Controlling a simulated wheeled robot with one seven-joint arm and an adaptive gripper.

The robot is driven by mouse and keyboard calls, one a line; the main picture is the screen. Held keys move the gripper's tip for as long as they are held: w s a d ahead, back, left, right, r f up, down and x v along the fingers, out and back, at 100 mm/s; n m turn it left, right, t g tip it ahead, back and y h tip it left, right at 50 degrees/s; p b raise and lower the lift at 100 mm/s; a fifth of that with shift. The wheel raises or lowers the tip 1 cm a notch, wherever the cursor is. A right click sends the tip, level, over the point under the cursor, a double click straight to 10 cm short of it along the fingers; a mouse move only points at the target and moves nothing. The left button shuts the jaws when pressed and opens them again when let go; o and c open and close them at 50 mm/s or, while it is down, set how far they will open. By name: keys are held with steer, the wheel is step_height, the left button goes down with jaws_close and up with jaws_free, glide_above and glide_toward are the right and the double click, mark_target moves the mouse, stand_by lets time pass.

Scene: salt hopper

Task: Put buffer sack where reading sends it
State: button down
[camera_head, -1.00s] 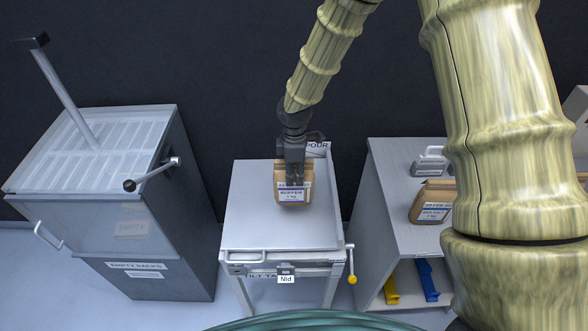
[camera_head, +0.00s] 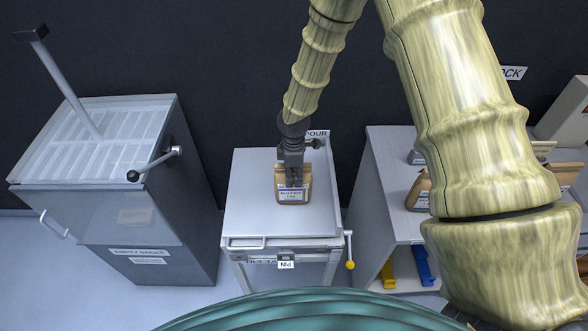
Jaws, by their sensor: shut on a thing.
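The buffer sack (camera_head: 293,195) is a brown paper sack with a white label reading "BUFFER". It stands upright on, or just above, the tilt table (camera_head: 249,216), right of the top's middle; contact cannot be told. My gripper (camera_head: 292,180) reaches down from behind and is shut on the sack's upper part, hiding some of it. A sign reading "POUR" (camera_head: 318,134) stands at the table's back edge. A small display (camera_head: 286,262) with a tag sits on the table's front edge; its writing appears upside down and I cannot read a clear value.
A grey hopper with a slatted top (camera_head: 95,140) and an "EMPTY SACKS" label (camera_head: 138,252) stands at left. A side bench (camera_head: 385,185) at right holds another brown sack (camera_head: 418,195), partly behind my arm. A yellow-knobbed crank (camera_head: 350,264) sticks out at the table's right.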

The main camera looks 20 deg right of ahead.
stand_by(0.3)
steer(key=c, duration=0.8)
jaws_free()
steer(key=shift+f, duration=0.1)
steer(key=shift+r+b, duration=2.2)
steer(key=shift+r, duration=3.95)
